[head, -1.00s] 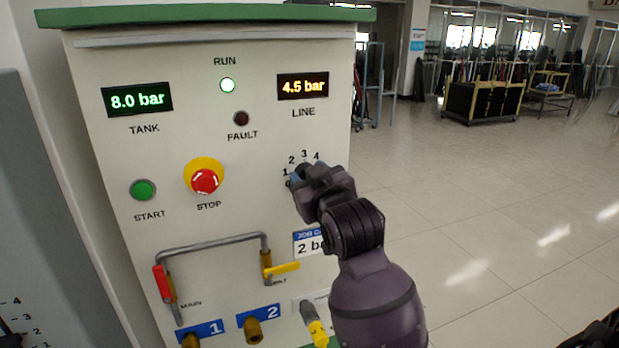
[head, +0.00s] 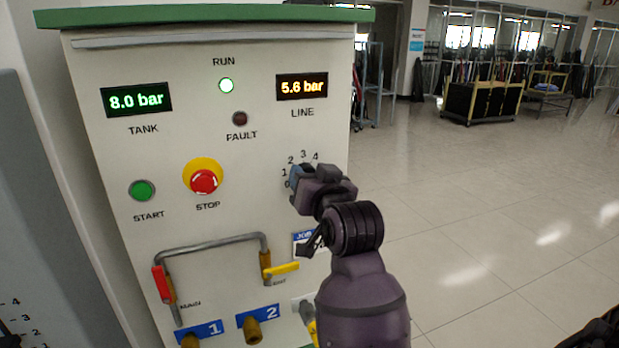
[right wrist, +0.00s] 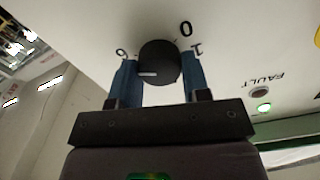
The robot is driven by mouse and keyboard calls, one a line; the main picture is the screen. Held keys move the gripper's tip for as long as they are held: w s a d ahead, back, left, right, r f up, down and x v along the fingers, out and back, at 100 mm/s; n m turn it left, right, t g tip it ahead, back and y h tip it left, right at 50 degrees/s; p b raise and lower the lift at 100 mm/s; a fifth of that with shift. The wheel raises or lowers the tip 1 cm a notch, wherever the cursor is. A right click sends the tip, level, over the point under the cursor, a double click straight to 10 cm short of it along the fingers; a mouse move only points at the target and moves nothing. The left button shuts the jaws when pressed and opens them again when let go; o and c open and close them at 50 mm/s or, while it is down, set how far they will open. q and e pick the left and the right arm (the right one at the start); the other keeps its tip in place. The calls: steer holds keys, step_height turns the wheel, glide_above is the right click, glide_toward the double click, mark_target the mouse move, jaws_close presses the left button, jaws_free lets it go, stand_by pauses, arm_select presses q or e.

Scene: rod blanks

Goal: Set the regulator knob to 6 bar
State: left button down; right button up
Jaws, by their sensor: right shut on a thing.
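The black regulator knob (right wrist: 158,60) shows in the right wrist view, between the blue fingers of my right gripper (right wrist: 160,66), which is shut on it. A pale mark on the knob points toward the left of that view, near the digit at the left finger. In the head view my right gripper (head: 294,179) covers the knob and part of its scale; 1 to 4 are readable. The LINE display (head: 302,87) reads 5.6 bar. My left gripper is not in view.
The TANK display (head: 137,99) reads 8.0 bar. The RUN lamp (head: 227,86) is lit green; the FAULT lamp (head: 239,118) is dark. A red STOP button (head: 204,181), green START button (head: 142,190) and bent pipe (head: 215,243) are left of my arm. A job card is mostly hidden.

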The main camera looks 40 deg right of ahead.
steer(key=o, duration=0.9)
